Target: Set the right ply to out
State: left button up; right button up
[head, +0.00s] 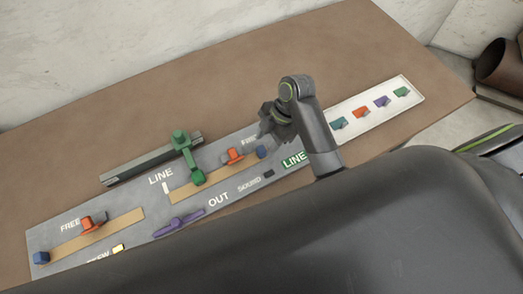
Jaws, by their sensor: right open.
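A grey panel (45,238) lies on the brown table. Its right tan strip (215,187) carries an orange piece (233,154) with a grey part, and a blue block (261,151) at its right end. A green lever (186,152) reaches from this strip's left end to a dark bar. The word OUT (218,200) is printed below the strip, beside a purple lever (178,222). I cannot tell which part is the right ply. My right gripper (262,134) is open just above the blue block and the orange piece; its fingers partly hide a label there. My left gripper is out of view.
The left tan strip (120,225) has another orange piece (93,223) and a blue block (41,257). A dark bar (130,172) stands behind the panel. A white tray (413,94) with several coloured pieces lies at right. The table behind (300,50) is clear.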

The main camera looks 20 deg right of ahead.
aim_at(262, 149)
jog(key=shift+x, duration=2.2)
grip_shut()
